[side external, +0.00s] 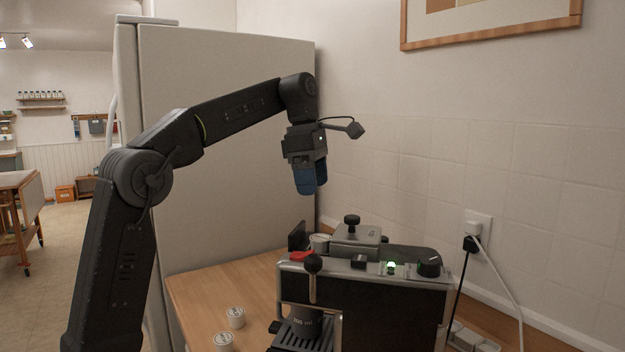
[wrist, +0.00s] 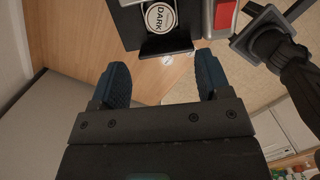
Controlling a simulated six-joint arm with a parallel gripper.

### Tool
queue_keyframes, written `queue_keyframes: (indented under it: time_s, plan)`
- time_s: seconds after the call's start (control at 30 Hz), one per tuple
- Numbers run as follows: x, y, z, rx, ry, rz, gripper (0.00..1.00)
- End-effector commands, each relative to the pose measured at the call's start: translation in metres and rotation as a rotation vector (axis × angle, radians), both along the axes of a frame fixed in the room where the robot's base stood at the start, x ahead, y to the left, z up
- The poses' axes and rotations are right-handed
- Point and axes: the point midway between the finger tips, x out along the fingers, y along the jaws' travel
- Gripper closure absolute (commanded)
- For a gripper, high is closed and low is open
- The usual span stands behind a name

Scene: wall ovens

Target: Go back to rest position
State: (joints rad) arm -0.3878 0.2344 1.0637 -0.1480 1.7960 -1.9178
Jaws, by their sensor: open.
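My gripper (side external: 311,178) hangs in the air above the wooden counter, pointing down, above and behind the coffee machine (side external: 365,300) in the side view. In the wrist view the two blue fingers of my gripper (wrist: 160,86) are spread apart with nothing between them. A round capsule labelled DARK (wrist: 160,17) sits at the machine's black holder, just beyond the fingertips in that view and apart from them. A round capsule top also shows beside the machine's black upright plate in the side view (side external: 320,242).
Two white capsules (side external: 236,317) stand on the counter (side external: 205,287) left of the machine. A tall fridge (side external: 225,120) stands behind my arm. A wall socket with plugs and cables (side external: 477,232) is at the right. The air around my gripper is clear.

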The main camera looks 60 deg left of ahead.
Motion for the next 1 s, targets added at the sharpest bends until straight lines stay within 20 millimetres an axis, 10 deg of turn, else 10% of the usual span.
queue_keyframes:
  time_s: [0.47,1.0]
  plan:
    - [-0.010,-0.020,-0.001,0.048,-0.067,-0.185,0.29]
    - [-0.121,-0.125,-0.076,0.640,-0.433,-1.659,0.29]
